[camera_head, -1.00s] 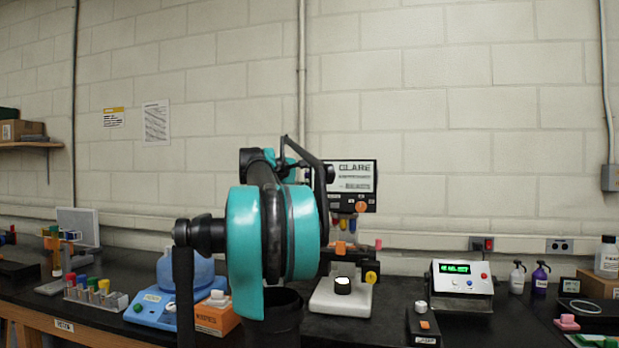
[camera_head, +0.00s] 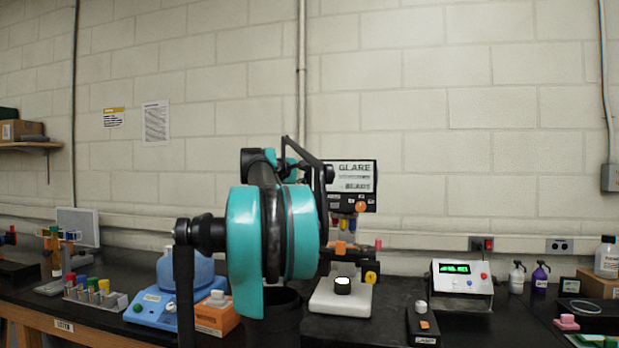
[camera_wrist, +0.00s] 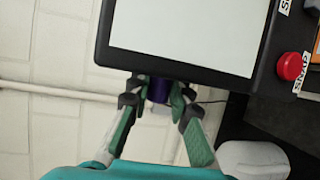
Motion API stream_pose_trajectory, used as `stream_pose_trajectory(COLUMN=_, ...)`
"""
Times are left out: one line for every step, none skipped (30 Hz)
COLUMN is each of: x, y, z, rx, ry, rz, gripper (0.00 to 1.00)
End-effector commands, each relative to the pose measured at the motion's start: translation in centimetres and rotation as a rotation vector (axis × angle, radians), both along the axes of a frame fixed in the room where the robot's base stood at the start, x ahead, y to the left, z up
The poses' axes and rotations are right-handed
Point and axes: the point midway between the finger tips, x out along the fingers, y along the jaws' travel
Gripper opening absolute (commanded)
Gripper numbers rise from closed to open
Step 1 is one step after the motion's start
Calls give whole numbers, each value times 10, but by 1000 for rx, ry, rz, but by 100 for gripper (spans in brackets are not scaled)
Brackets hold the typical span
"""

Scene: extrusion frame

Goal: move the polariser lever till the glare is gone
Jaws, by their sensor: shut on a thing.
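My gripper (camera_wrist: 158,94) shows in the wrist view with its two fingertips closed around a dark purple piece (camera_wrist: 158,89), which seems to be the polariser lever. Its full shape is hidden by the fingers. The piece sits just below the lower edge of the dark-framed screen unit (camera_wrist: 180,69), whose panel looks plain white from here. In the head view my gripper is hidden behind my teal arm.
A red button (camera_wrist: 291,66) is beside the screen in the wrist view. In the head view, a white base with a knob (camera_head: 342,298), a green-display box (camera_head: 461,286) and a small black switch box (camera_head: 422,327) stand on the bench right of my arm. An orange box (camera_head: 216,316) is left.

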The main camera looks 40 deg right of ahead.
Motion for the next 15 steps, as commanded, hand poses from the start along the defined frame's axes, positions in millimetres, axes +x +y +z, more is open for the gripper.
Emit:
stream_pose_trajectory(x=0, y=0, z=0, rx=3, ry=2, rz=0, gripper=0)
stream_pose_trajectory(x=0, y=0, z=1, rx=6, ry=4, rz=0, gripper=0)
stream_pose_trajectory(x=1, y=-1, z=2, rx=14, ry=11, rz=-1, gripper=0)
stream_pose_trajectory(x=1, y=-1, z=3, rx=23, ry=18, rz=-1, gripper=0)
stream_pose_trajectory(x=2, y=-2, z=4, rx=34, ry=27, rz=-2, gripper=0)
stream_pose_trajectory(x=2, y=-3, z=6, rx=52, ry=43, rz=-2, gripper=0)
stream_pose_trajectory(x=3, y=-3, z=8, rx=68, ry=56, rz=-2, gripper=0)
stream_pose_trajectory(x=3, y=-3, z=9, rx=85, ry=70, rz=-1, gripper=0)
stream_pose_trajectory(x=4, y=-4, z=11, rx=107, ry=90, rz=-1, gripper=0)
stream_pose_trajectory(x=5, y=-5, z=13, rx=124, ry=104, rz=-2, gripper=0)
stream_pose_trajectory(x=5, y=-6, z=14, rx=140, ry=117, rz=-2, gripper=0)
stream_pose_trajectory(x=6, y=-6, z=16, rx=162, ry=136, rz=-2, gripper=0)
stream_pose_trajectory(x=6, y=-7, z=17, rx=177, ry=149, rz=-1, gripper=0)
stream_pose_trajectory(x=7, y=-8, z=18, rx=191, ry=162, rz=-1, gripper=0)
stream_pose_trajectory(x=8, y=-8, z=19, rx=210, ry=177, rz=-2, gripper=0)
